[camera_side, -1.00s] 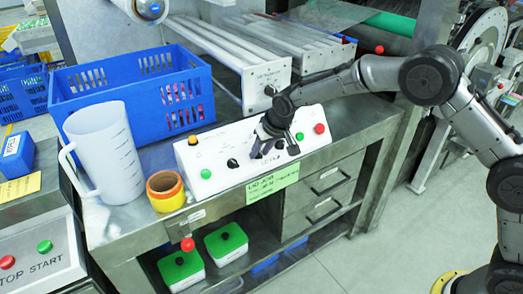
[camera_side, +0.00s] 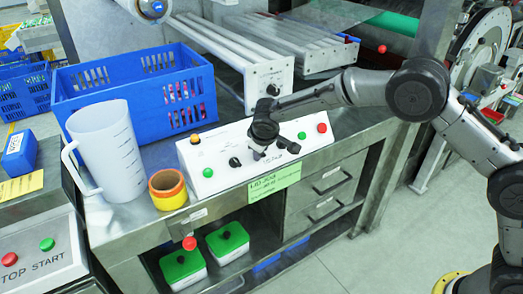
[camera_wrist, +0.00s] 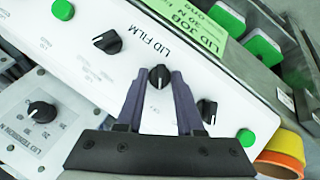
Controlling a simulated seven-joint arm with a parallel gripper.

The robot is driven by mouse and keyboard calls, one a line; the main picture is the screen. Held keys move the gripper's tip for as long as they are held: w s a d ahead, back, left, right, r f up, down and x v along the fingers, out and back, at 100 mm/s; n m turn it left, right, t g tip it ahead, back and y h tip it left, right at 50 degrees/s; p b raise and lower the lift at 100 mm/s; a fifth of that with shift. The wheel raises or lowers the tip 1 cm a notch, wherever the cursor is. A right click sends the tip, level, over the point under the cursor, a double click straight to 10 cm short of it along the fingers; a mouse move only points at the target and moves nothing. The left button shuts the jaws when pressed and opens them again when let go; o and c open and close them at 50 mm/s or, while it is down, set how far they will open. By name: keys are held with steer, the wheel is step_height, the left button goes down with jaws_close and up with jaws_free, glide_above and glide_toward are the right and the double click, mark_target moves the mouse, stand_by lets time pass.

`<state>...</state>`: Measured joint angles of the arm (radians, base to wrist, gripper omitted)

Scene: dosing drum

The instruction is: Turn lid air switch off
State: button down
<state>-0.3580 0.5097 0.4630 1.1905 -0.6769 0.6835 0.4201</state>
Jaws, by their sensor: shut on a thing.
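A white control panel (camera_side: 222,170) stands on the metal bench, with a row of black rotary switches. My gripper (camera_side: 258,152) reaches down onto the middle part of the panel. In the wrist view, the two fingertips of my gripper (camera_wrist: 160,84) are closed on a black knob (camera_wrist: 159,77), one finger on each side. This knob sits between a black knob marked LID FILM nearby (camera_wrist: 107,41) and another black knob (camera_wrist: 207,110). The gripped knob's own label is partly hidden and too small to read. In the side view my fingers hide most of it.
Green buttons (camera_wrist: 245,137) and a red button (camera_side: 321,128) are on the panel. A yellow-orange ring (camera_side: 167,189), a clear jug (camera_side: 105,150) and a blue crate (camera_side: 135,90) stand to the left. A dial panel (camera_wrist: 40,112) is beside the control panel.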

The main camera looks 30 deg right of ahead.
stand_by(0.4)
steer(key=c, duration=0.9)
jaws_free()
steer(key=v, duration=1.4)
